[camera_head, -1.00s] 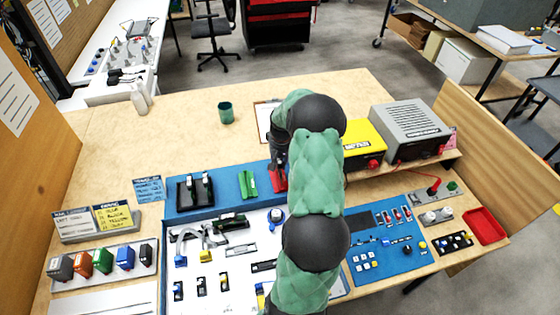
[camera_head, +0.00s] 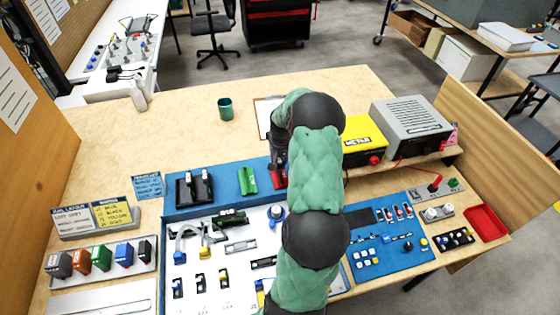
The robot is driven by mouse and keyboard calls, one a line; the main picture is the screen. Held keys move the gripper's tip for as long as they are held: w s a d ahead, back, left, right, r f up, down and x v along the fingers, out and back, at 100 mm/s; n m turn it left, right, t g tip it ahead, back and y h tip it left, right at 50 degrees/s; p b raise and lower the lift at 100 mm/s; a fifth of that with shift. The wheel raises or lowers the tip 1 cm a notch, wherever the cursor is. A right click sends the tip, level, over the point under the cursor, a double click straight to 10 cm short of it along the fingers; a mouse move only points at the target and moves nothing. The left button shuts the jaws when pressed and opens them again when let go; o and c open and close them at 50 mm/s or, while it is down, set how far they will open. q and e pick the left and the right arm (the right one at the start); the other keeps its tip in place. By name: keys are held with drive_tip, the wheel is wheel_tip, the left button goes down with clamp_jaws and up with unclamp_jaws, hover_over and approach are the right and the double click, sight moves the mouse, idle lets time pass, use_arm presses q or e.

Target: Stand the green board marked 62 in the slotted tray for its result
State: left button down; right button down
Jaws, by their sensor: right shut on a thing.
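My right gripper (camera_head: 279,160) is partly hidden behind my own green and black arm. It points down just above the red slotted tray (camera_head: 279,181) on the blue strip. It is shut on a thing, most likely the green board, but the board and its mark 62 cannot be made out. I cannot tell whether the board touches the red tray. A green slotted tray (camera_head: 247,181) lies just left of the red one and looks empty. My left gripper is not in view.
A black holder (camera_head: 195,190) stands left of the trays. The yellow meter (camera_head: 362,145) and grey box (camera_head: 412,124) stand to the right. A green cup (camera_head: 225,109) is farther back. The wooden table behind the trays is largely clear.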

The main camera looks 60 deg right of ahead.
drive_tip(key=shift+f, duration=0.4)
idle(0.4)
drive_tip(key=c, duration=1)
unclamp_jaws()
drive_tip(key=shift+o, duration=0.2)
drive_tip(key=o, duration=0.3)
drive_tip(key=shift+r, duration=0.1)
drive_tip(key=shift+r+p, duration=2.25)
drive_tip(key=shift+r, duration=1.15)
drive_tip(key=shift+r, duration=0.1)
